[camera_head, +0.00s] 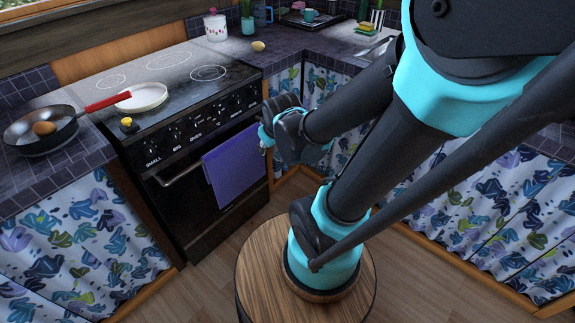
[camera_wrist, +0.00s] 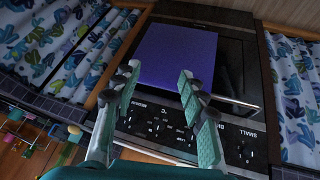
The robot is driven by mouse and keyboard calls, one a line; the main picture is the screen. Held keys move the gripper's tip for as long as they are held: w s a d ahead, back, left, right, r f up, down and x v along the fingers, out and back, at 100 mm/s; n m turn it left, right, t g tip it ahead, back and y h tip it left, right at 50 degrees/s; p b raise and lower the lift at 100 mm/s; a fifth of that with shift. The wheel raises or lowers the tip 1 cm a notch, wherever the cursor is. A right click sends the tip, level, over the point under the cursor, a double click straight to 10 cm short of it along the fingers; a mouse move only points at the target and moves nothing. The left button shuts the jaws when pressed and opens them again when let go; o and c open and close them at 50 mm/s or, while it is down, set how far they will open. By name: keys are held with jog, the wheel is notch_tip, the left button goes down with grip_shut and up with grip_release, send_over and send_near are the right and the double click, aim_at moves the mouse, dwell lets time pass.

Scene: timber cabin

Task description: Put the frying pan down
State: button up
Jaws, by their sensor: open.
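The dark frying pan (camera_head: 28,143) rests on the tiled counter at the left of the head view. Its red handle (camera_head: 107,102) points right over the stove's near-left corner. A brown, egg-like thing (camera_head: 44,128) lies in it. My gripper shows in the wrist view (camera_wrist: 159,78), its two fingers apart with nothing between them. It faces the stove front, with the purple towel and knobs beyond the fingers. In the head view the end of my arm is in front of the stove's right side, well away from the pan. The pan does not show in the wrist view.
A white plate (camera_head: 142,98) lies on the black stove (camera_head: 185,82), by a small yellow thing (camera_head: 128,122). The purple towel (camera_head: 230,165) hangs on the oven handle. A lemon-like thing (camera_head: 258,46) and a white canister (camera_head: 215,28) stand behind. A round wooden stool (camera_head: 260,285) is in front.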

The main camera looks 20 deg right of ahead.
jog(key=s+d+f+m+g, duration=0.2)
jog(key=s+d+f+m, duration=0.1)
jog(key=s, duration=0.4)
jog(key=shift+s+d+m, duration=0.15)
jog(key=shift+s+m, duration=0.1)
jog(key=shift+m, duration=0.35)
